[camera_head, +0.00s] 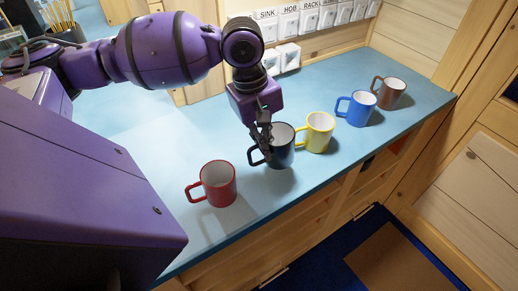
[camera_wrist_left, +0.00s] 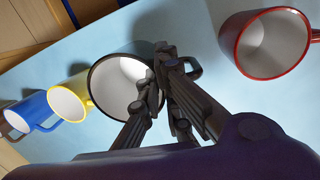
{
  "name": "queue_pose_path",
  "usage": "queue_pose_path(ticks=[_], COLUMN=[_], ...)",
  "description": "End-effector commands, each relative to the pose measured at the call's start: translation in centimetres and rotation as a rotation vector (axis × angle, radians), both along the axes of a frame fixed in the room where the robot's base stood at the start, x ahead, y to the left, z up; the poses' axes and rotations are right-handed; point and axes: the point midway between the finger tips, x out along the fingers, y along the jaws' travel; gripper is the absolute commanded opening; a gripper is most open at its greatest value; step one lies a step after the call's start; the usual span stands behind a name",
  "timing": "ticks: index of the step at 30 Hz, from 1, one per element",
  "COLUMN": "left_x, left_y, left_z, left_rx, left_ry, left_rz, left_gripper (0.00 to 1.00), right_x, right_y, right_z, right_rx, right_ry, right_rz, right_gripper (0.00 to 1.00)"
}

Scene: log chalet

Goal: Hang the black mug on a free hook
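The black mug (camera_head: 281,146) stands upright on the blue counter, with a white inside and its handle toward the left. It also shows in the left wrist view (camera_wrist_left: 113,84), seen from above. My left gripper (camera_head: 264,143) is at the mug's handle side, pointing down. In the left wrist view its fingers (camera_wrist_left: 166,62) are drawn close together at the rim beside the handle, and appear shut on the mug there. The fingers partly hide the rim and handle, so the exact contact is unclear. My right gripper and any hooks are out of view.
On the blue counter (camera_head: 330,85), a red mug (camera_head: 219,186) stands nearer, left of the black one. A yellow mug (camera_head: 316,136) is close on its right, then blue (camera_head: 361,111) and brown (camera_head: 393,91) mugs. Labelled switches (camera_head: 290,24) line the wall. Counter behind the mugs is clear.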

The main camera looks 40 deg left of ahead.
Motion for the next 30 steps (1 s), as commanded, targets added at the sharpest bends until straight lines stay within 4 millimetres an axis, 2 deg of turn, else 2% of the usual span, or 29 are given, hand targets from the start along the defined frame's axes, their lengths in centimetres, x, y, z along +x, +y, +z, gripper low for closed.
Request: queue_pose_path(ticks=[1, 5, 9, 15, 21, 30], left_x=[0.4, 1.0, 1.6, 2.4, 2.7, 2.7], left_y=[-1.3, -3.9, -7.4, -10.8, -12.3, -12.4], left_z=[1.4, 4.7, 6.1, 7.7, 8.4, 8.3], left_rx=[-0.006, -0.006, -0.005, -0.002, -0.001, 0.000], left_ry=[-0.008, -0.009, -0.004, -0.004, -0.003, 0.000], left_rz=[-0.008, -0.008, -0.010, -0.005, -0.002, 0.000], left_gripper=[0.00, 0.00, 0.00, 0.00, 0.00, 0.00], right_x=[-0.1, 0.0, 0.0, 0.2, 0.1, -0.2], right_y=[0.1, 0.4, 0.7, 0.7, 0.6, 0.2], right_z=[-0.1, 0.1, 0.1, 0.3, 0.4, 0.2], right_rx=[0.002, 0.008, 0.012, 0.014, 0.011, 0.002], right_ry=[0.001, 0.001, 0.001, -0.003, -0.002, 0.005], right_rz=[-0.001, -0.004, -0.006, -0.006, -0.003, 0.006], right_gripper=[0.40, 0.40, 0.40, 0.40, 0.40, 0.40])
